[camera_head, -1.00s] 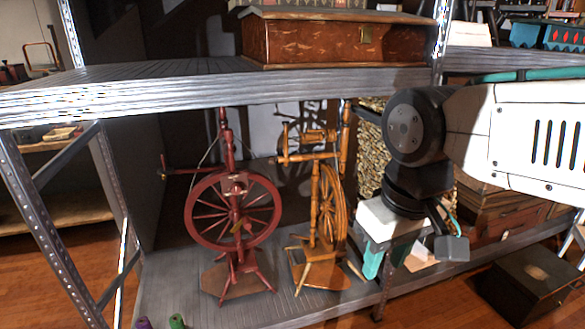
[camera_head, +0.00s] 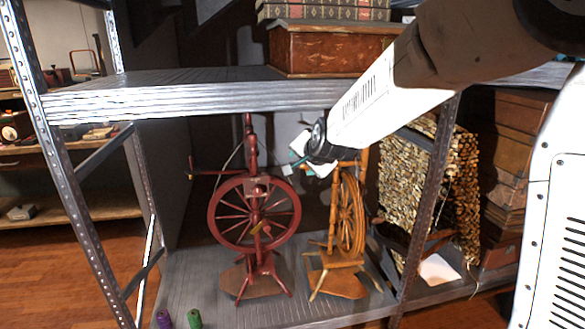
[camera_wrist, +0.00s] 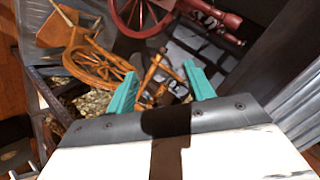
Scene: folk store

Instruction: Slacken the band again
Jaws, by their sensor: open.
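A dark red spinning wheel (camera_head: 255,212) stands upright on the lower shelf, with a thin rod sticking out to the left near its top. A light-brown wooden spinning wheel (camera_head: 347,222) stands to its right; my arm hides its upper part. In the wrist view the red wheel (camera_wrist: 140,14) is at the top and the brown wheel (camera_wrist: 95,66) at upper left, both turned on their sides. My gripper (camera_wrist: 162,88) is open, its teal fingers apart, with brown wooden parts behind the gap. I cannot make out a band or any contact.
The upper shelf board (camera_head: 170,100) runs above the wheels, with a wooden chest (camera_head: 330,48) on it. A metal post (camera_head: 428,200) and stacked firewood (camera_head: 455,185) stand to the right. Purple and green spools (camera_head: 194,318) are at the front edge.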

